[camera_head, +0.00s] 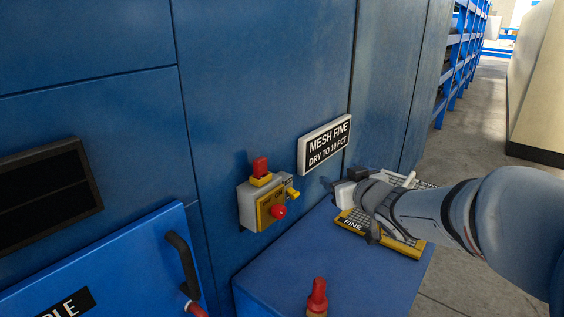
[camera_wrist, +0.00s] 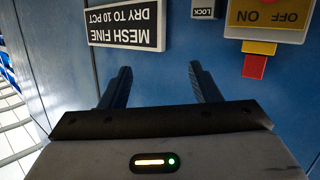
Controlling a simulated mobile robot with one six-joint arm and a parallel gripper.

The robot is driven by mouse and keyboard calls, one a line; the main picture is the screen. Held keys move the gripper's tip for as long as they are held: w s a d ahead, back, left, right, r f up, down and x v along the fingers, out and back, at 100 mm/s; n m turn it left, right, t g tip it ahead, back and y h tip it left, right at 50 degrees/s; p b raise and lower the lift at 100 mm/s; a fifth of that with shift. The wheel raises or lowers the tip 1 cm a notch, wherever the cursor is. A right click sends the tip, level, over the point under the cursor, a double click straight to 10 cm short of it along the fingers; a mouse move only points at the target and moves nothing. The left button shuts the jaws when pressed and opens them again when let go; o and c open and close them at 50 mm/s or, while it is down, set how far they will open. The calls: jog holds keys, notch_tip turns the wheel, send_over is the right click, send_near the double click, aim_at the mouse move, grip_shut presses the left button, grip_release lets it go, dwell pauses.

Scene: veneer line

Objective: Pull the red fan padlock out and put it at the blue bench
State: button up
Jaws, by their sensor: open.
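A grey switch box (camera_head: 247,206) with a yellow plate is fixed to the blue wall. A red block (camera_head: 260,166) on a yellow base stands at its top, and a round red knob (camera_head: 278,211) sits on its front. I cannot tell which red part, if any, is the padlock. The red block also shows in the wrist view (camera_wrist: 254,66), upside down, below the OFF/ON plate (camera_wrist: 268,14). My gripper (camera_wrist: 160,76) is open and empty, below the LOCK label and apart from the box. A blue bench-like top (camera_head: 275,268) lies below the box.
A yellow-edged FINE frame (camera_head: 405,246) lies on the blue top under my arm. A red-topped piece (camera_head: 317,297) stands at its front. A MESH FINE sign (camera_head: 324,145) is on the wall. A black door handle (camera_head: 180,262) projects at left. The floor is open at right.

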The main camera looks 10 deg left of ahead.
aim_at(263, 162)
jog(key=a+n+g+y, duration=0.1)
jog(key=a+n+y, duration=0.1)
jog(key=a, duration=0.3)
jog(key=w+a+r+n+g+y+p, duration=0.1)
jog(key=a+g+y, duration=0.1)
jog(key=a+y, duration=0.2)
jog(key=a+n+g+y, duration=0.1)
jog(key=a+n+y, duration=0.1)
jog(key=a, duration=0.6)
jog(key=shift+w+a+r+n+g+y+p, duration=0.15)
jog(key=shift+w+r+n+g+y+p, duration=0.15)
jog(key=shift+r+y+p, duration=0.15)
jog(key=c, duration=1.1)
